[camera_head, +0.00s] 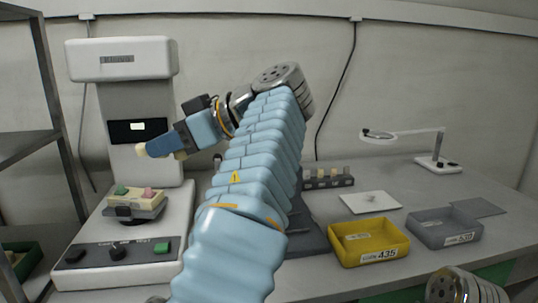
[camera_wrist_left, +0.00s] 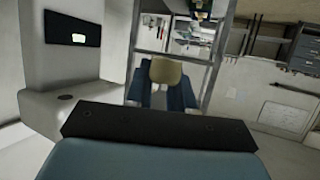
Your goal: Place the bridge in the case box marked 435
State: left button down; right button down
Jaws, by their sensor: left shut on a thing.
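My left gripper (camera_head: 160,148) reaches across to the left, in front of the white machine and above its base. Its blue fingers are shut, with a tan piece at their tips. In the left wrist view this tan piece (camera_wrist_left: 166,71) sits between the blue fingers; its shape is too coarse to confirm it as the bridge. The yellow case box (camera_head: 342,252), labelled 435, stands open at the table's front, to the right of my left arm and well away from the gripper. My right gripper is out of view.
A grey box (camera_head: 422,235) with another label stands right of the yellow one. Behind are a white plate (camera_head: 355,206), a small rack (camera_head: 318,183) and a magnifier lamp (camera_head: 435,163). The machine (camera_head: 135,110) holds a fixture (camera_head: 137,205). A metal shelf (camera_head: 55,95) stands left.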

aim_at(365, 247)
jog(key=k+l, duration=0.25)
jog(key=k, duration=0.2)
jog(key=k+l, duration=0.25)
jog(key=k, duration=0.15)
jog(key=k+l, duration=0.3)
jog(key=k, duration=0.15)
